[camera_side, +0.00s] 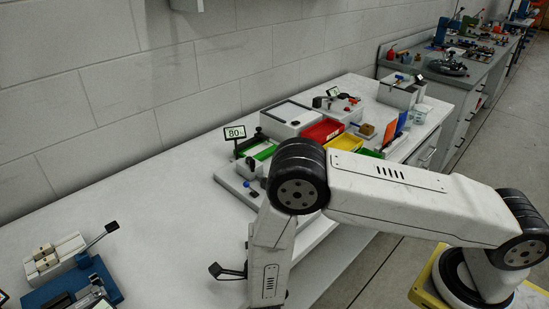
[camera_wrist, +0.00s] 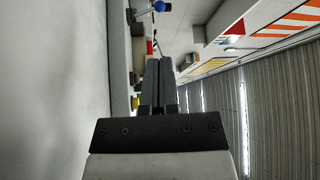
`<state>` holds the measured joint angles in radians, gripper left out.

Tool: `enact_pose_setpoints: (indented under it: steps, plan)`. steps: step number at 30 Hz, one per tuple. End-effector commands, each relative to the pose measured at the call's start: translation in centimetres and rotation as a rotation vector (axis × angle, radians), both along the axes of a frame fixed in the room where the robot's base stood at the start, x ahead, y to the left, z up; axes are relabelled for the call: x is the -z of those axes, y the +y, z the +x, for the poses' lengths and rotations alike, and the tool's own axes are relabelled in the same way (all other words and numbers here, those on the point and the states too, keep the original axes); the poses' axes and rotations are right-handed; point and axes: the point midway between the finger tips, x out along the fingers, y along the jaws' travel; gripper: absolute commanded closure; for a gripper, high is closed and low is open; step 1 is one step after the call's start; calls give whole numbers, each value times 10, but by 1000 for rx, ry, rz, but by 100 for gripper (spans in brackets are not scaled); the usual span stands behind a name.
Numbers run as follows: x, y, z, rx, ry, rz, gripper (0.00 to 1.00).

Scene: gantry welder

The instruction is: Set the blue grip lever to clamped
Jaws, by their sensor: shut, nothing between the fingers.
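In the wrist view a round blue grip (camera_wrist: 160,6) sits on a short pale lever at the top edge of the picture. It lies beyond my gripper's fingertips and apart from them. In the side view small blue parts (camera_side: 249,162) show on the pale fixture (camera_side: 229,179) below the display reading 80, just left of my arm's black joint. Which of them is the lever is too small to tell. My gripper (camera_wrist: 160,64) is shut and empty, its two dark fingers together. In the side view my arm hides part of the fixture, and the fingers are not clear.
A red bin (camera_side: 323,130), a yellow bin (camera_side: 345,142) and a white box (camera_side: 290,117) stand behind the fixture. A blue-based clamp fixture (camera_side: 62,285) is at the lower left. The bench (camera_side: 150,205) between is clear. A wall (camera_side: 90,90) runs along the back.

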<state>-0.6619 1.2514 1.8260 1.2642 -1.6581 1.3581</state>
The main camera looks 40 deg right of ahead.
Motion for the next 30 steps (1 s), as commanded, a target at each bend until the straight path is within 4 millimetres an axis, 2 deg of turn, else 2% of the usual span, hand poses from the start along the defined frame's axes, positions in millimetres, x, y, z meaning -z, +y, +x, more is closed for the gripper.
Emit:
enact_pose_setpoints:
  steps: [21, 30]
  plan:
    - [-11, -58, 82, 3, -1, 1, 100]
    - [-13, -72, 103, 1, -1, -1, 100]
